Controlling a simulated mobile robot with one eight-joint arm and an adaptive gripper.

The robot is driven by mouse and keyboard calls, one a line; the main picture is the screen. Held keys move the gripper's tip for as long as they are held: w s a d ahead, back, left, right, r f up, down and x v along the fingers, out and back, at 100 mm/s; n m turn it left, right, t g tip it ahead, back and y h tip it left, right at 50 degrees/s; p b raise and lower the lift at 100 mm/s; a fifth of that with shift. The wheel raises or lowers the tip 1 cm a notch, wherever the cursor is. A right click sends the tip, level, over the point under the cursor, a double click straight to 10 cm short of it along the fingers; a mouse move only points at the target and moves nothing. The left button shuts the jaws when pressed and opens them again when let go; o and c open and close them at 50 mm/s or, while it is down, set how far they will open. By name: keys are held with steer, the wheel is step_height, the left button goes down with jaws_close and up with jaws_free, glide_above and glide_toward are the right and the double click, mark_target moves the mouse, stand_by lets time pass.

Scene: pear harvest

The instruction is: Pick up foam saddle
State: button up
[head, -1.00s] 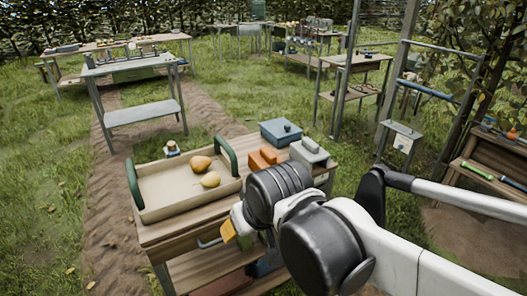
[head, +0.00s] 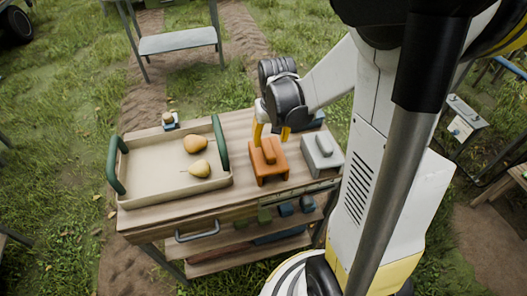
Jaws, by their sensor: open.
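An orange saddle-shaped block (head: 270,170) with a raised ridge stands on the wooden workbench (head: 240,187). A similar grey block (head: 324,163) stands just to its right. No marking shows which of the two is the foam saddle. My gripper (head: 273,134) is open, its yellow fingers pointing down and spread apart, at the back of the orange block. Whether the fingers touch the block cannot be told from this view. Nothing shows between the fingers.
A small blue-based item (head: 170,122) stands behind the tray. A blue box, partly hidden, is behind my gripper. Several items lie on the bench's lower shelves.

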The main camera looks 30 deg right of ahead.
mark_target(268, 148)
steer(key=f+b, duration=0.1)
steer(key=f, duration=0.3)
steer(key=f+b, duration=0.1)
steer(key=f, duration=0.1)
steer(key=shift+w+a+b, duration=0.1)
steer(key=shift+w+b, duration=0.2)
steer(key=shift+w, duration=0.1)
steer(key=shift+r, duration=0.1)
steer(key=shift+c, duration=0.4)
jaws_close()
